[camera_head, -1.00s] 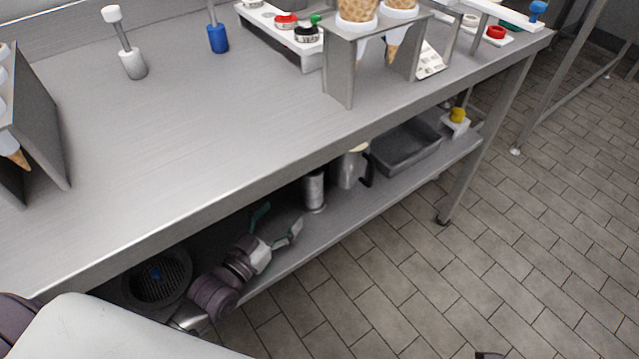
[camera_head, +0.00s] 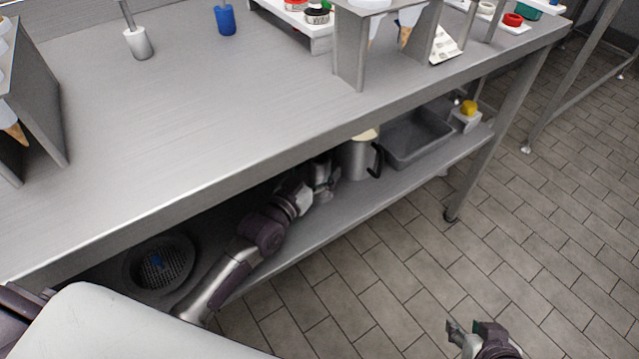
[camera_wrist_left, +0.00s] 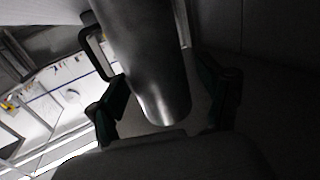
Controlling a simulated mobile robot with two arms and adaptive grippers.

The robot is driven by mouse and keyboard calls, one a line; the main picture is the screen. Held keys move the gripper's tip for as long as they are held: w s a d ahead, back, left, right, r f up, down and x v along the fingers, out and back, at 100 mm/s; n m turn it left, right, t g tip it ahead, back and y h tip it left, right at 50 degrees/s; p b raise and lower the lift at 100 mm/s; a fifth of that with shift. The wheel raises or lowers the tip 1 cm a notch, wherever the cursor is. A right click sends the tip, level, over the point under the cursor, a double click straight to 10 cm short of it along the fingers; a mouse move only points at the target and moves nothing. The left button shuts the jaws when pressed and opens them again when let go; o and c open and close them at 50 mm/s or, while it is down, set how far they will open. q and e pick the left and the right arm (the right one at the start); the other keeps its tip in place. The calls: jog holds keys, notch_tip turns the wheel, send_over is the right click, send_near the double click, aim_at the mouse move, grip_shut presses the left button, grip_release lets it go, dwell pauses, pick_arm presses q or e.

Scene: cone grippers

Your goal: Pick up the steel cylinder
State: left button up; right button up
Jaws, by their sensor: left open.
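The steel cylinder (camera_wrist_left: 150,60) stands between the two green-padded fingers of my left gripper (camera_wrist_left: 165,105) in the left wrist view. The fingers are open, with a gap visible beside the cylinder. In the head view my left gripper (camera_head: 322,182) is on the lower shelf around the cylinder, which it mostly hides. My right gripper (camera_head: 460,336) shows at the bottom of the head view, over the floor, far from the cylinder. Its finger opening is not clear.
A metal pitcher (camera_head: 356,160) with a black handle stands just right of the cylinder. A grey tray (camera_head: 415,140) lies further right on the shelf (camera_head: 360,205). The table top (camera_head: 190,110) overhangs the shelf. A round grated item (camera_head: 160,268) is at the left.

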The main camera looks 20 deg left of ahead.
pick_arm(q)
jog(key=shift+w, duration=0.2)
grip_shut()
jog(key=shift+r, duration=0.15)
dwell(0.3)
jog(key=shift+r, duration=0.15)
